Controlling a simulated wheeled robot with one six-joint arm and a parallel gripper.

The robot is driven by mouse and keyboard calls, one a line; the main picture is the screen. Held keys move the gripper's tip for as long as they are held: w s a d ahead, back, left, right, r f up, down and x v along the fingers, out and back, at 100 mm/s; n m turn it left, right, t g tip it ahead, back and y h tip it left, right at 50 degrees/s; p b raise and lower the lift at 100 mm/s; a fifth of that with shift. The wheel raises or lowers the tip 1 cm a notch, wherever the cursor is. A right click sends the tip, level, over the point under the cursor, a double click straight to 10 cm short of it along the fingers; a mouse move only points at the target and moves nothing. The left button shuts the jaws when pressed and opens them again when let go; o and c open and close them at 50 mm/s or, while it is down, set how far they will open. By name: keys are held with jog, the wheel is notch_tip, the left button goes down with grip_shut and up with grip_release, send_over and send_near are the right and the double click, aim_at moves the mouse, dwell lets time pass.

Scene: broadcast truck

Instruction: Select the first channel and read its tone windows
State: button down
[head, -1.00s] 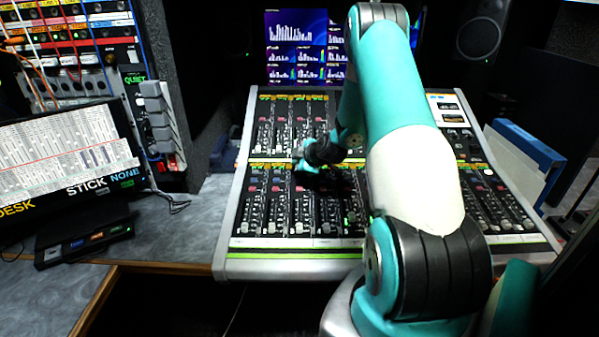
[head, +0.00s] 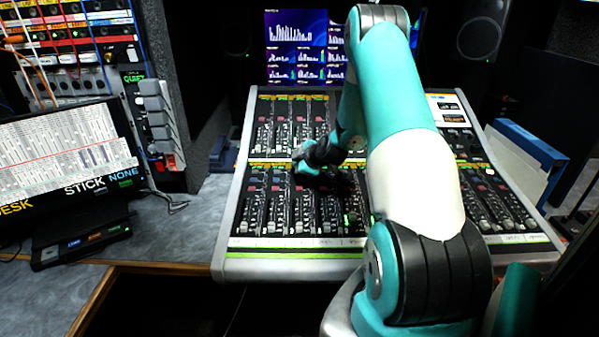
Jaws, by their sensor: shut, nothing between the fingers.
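The mixing console (head: 236,200) has two banks of channel strips with faders and lit buttons. My gripper (head: 303,172) is over the upper edge of the lower bank, left of centre. It is small and dark in this view, shut and empty. Whether it touches a button cannot be told. A monitor (head: 296,45) behind the console shows white bar graphs on blue and several small windows. Its right part is hidden behind my arm, as is part of the console's middle. The writing on the strips is too small to read.
At the left, a screen (head: 60,150) reads "DESK", "STICK" and "NONE". A small box with lit buttons (head: 82,245) lies below it. A rack with cables (head: 75,45) stands behind. A blue-edged folder (head: 525,150) stands right of the console.

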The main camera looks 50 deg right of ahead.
aim_at(299, 177)
jog(key=shift+f+b, duration=0.4)
jog(key=shift+b, duration=0.05)
dwell(0.3)
jog(key=shift+r, duration=0.15)
jog(key=shift+a+r+p, duration=0.1)
jog(key=shift+r+p, duration=0.2)
jog(key=shift+r, duration=0.4)
jog(key=r, duration=0.1)
jog(key=r+p, duration=0.1)
jog(key=r, duration=0.1)
jog(key=r+p, duration=0.1)
jog(key=r, duration=0.1)
jog(key=shift+s+a, duration=0.25)
dwell(0.9)
